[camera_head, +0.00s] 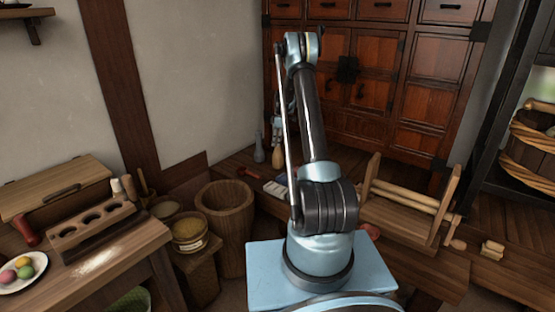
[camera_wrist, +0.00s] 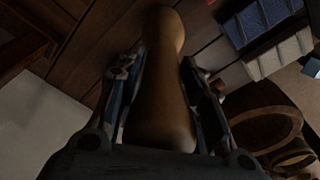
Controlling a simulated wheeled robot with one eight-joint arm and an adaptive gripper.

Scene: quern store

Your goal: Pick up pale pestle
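A tan wooden pestle (camera_wrist: 163,85) with a rounded far end lies lengthwise between the two fingers of my gripper (camera_wrist: 162,72) in the wrist view. It is in shadow, and its near end is partly hidden by my gripper's body. The fingers are close on both sides, but whether they press on it is too dark to tell. In the head view, my gripper (camera_head: 279,122) is partly hidden behind my arm, low before the cabinet. A small brown upright shape (camera_head: 277,156) shows just below it. A grey bottle-shaped thing (camera_head: 258,151) stands to its left.
Blue and whitish blocks (camera_wrist: 265,35) and round wooden vessels (camera_wrist: 265,125) lie right of the pestle in the wrist view. A large wooden tub (camera_head: 225,222) stands left of my arm. A wooden rack (camera_head: 405,210) stands right, and the drawer cabinet (camera_head: 375,75) rises behind.

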